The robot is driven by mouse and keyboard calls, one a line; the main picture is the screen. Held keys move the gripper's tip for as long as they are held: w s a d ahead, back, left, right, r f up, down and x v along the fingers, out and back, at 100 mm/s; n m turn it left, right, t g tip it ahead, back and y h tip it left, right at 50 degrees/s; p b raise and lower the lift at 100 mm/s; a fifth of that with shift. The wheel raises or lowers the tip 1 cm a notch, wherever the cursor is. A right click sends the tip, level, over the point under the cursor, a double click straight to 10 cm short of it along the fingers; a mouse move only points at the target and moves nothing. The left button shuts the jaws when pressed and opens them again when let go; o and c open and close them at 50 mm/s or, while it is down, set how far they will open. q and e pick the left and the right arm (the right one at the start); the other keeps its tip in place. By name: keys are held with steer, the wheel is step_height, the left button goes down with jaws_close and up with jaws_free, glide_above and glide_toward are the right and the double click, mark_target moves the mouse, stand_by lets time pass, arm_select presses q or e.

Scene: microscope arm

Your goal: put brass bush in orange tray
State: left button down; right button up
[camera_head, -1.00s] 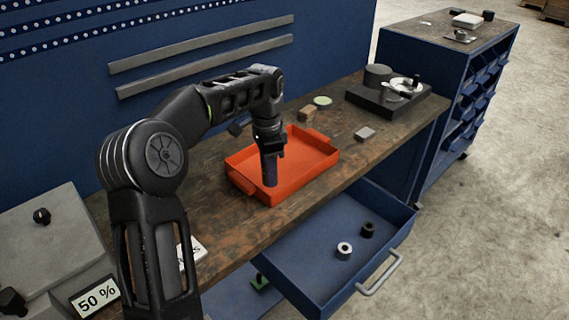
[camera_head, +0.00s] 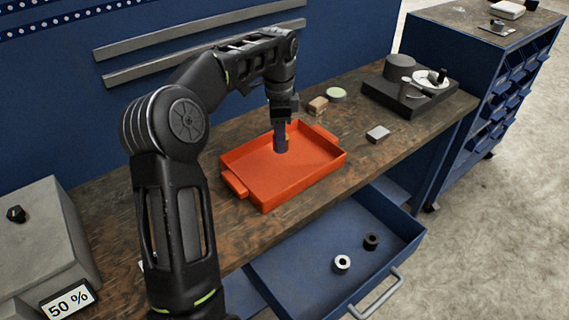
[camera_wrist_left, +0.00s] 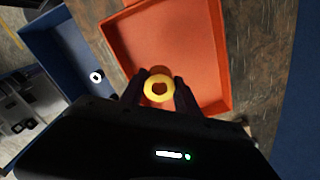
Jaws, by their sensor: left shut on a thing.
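The brass bush (camera_wrist_left: 159,88) is a yellow ring between the fingers of my left gripper (camera_wrist_left: 157,97) in the left wrist view. My left gripper (camera_head: 281,146) is shut on it, pointing down over the orange tray (camera_head: 262,197). In the head view only a small yellowish bit of the bush shows beside the fingers. The tray also fills the upper middle of the left wrist view (camera_wrist_left: 205,40), and its visible floor looks empty. I cannot tell the exact height of the bush above the tray floor. My right gripper is not in view.
An open blue drawer (camera_head: 300,275) below the bench holds a white ring (camera_head: 342,263) and a dark ring (camera_head: 371,241). On the bench are a wooden block (camera_head: 318,104), a green disc (camera_head: 336,94), a grey block (camera_head: 378,133) and a black fixture (camera_head: 410,95).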

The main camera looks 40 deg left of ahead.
arm_select(q)
steer(key=shift+f, duration=0.3)
glide_above(280, 176)
step_height(280, 176, down, 6)
steer(key=shift+w+r, duration=0.1)
steer(key=shift+r, duration=0.05)
step_height(280, 176, down, 4)
steer(key=shift+r, duration=0.25)
steer(key=shift+f, duration=0.1)
steer(key=shift+f, duration=0.2)
steer(key=c, duration=0.9)
jaws_free()
